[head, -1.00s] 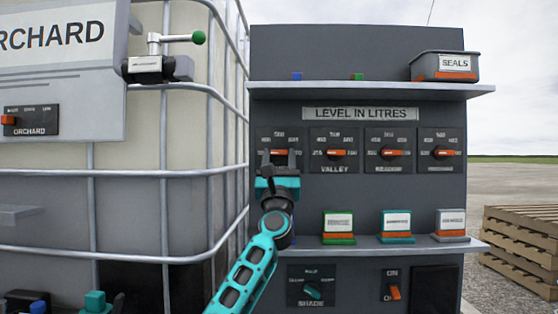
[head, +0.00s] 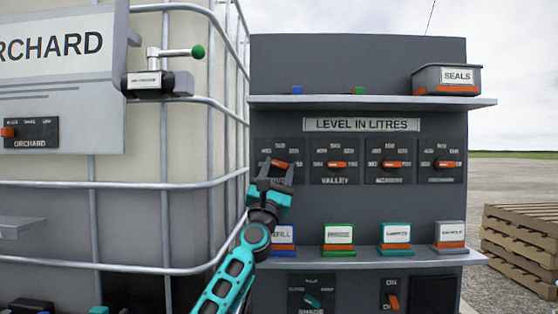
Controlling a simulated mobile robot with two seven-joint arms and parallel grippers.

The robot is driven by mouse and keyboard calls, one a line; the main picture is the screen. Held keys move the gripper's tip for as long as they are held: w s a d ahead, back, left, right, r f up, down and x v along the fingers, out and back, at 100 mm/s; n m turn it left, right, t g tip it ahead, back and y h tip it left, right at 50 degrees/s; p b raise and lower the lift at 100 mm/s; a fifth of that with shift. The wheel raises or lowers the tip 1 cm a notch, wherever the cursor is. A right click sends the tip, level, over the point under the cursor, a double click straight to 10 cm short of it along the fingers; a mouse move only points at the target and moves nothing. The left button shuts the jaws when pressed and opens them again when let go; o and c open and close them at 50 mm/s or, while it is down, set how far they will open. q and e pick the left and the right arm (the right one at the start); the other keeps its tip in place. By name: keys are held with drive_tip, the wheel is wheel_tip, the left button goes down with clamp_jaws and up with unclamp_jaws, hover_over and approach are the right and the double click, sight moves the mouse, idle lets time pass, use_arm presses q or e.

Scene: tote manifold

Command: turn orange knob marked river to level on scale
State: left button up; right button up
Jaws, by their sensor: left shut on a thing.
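The leftmost dial in the row under the "LEVEL IN LITRES" sign (head: 361,125) has an orange knob (head: 279,163). Its name label is largely covered by my gripper, so I cannot read it as river. My left gripper (head: 275,168) reaches up from below and is shut on this knob. The knob looks slightly tilted, left end higher. Scale marks above the knob are too small to read surely. My right gripper is not in view.
More dials with orange knobs stand to the right, the nearest marked VALLEY (head: 337,165). A shelf (head: 330,257) with several labelled blocks lies below. The caged tank (head: 200,130) is close on the left. Another shelf (head: 370,101) carries the SEALS bin (head: 446,75).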

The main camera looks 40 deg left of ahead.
use_arm(q)
drive_tip(key=m+h+p, duration=0.1)
drive_tip(key=m+h, duration=0.1)
drive_tip(key=m+h+p, duration=0.2)
drive_tip(key=m, duration=0.1)
drive_tip(key=m+h+p, duration=0.1)
drive_tip(key=m+h, duration=0.1)
drive_tip(key=shift+s+a+r, duration=0.15)
drive_tip(key=shift+a+r, duration=0.05)
drive_tip(key=shift+r, duration=0.2)
drive_tip(key=shift+m+h+p, duration=0.4)
drive_tip(key=shift+m+h, duration=0.5)
drive_tip(key=m+h, duration=0.1)
drive_tip(key=m, duration=0.1)
drive_tip(key=shift+s+a+f+m+g+h, duration=0.1)
drive_tip(key=shift+a+f+m+g+h, duration=0.05)
drive_tip(key=shift+m+g+h, duration=0.55)
drive_tip(key=shift+m+h, duration=0.1)
drive_tip(key=shift+m, duration=0.1)
drive_tip(key=m+g+h, duration=0.1)
drive_tip(key=m, duration=0.1)
drive_tip(key=m+g, duration=0.1)
drive_tip(key=m, duration=0.1)
drive_tip(key=shift+s+a+r+g+h, duration=0.1)
drive_tip(key=shift+r+g+h, duration=0.3)
drive_tip(key=shift+r+m+g, duration=0.1)
drive_tip(key=shift+m+g, duration=0.8)
drive_tip(key=shift+m, duration=0.3)
